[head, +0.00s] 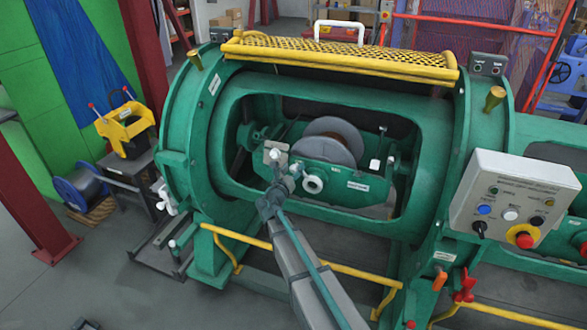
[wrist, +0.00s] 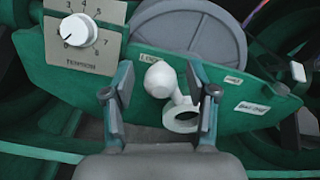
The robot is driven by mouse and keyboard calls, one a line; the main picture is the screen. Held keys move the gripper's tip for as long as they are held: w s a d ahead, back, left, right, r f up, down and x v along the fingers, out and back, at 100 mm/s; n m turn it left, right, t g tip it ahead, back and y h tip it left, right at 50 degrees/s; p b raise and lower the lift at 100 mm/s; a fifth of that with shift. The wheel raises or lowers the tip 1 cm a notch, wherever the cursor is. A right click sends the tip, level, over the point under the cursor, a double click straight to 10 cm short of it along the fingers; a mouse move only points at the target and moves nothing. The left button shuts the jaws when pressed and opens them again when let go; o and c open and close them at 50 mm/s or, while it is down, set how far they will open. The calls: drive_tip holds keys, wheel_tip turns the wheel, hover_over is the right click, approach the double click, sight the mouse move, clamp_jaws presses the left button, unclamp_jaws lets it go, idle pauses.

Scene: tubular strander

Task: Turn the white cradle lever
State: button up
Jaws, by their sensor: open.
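The white cradle lever (wrist: 160,80) has a round ball knob and a short arm that runs down right to a white ring-shaped hub (wrist: 182,119) on the green cradle. In the head view the white ring (head: 313,184) shows just right of my gripper (head: 282,184). In the wrist view my gripper (wrist: 160,104) is open, with one finger on each side of the lever. The knob appears between the fingers, nearer the left one, and the hub lies close to the right finger. I cannot tell whether either finger touches the lever.
A tension dial (wrist: 77,30) on a beige plate is up left of the lever. A grey reel (wrist: 190,35) sits behind it. A white block (wrist: 298,72) stands at the cradle's right. The green housing (head: 430,150) frames the opening; a yellow rail (head: 235,240) runs along the front.

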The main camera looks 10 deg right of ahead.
drive_tip(key=shift+w+d, duration=0.15)
drive_tip(key=shift+w, duration=0.05)
clamp_jaws()
idle(0.3)
drive_tip(key=shift+s+d, duration=0.1)
drive_tip(key=s+d+m+b, duration=0.8)
drive_tip(key=d+m+b, duration=0.3)
drive_tip(key=m+b, duration=0.5)
drive_tip(key=b, duration=0.4)
drive_tip(key=shift+d+f, duration=0.2)
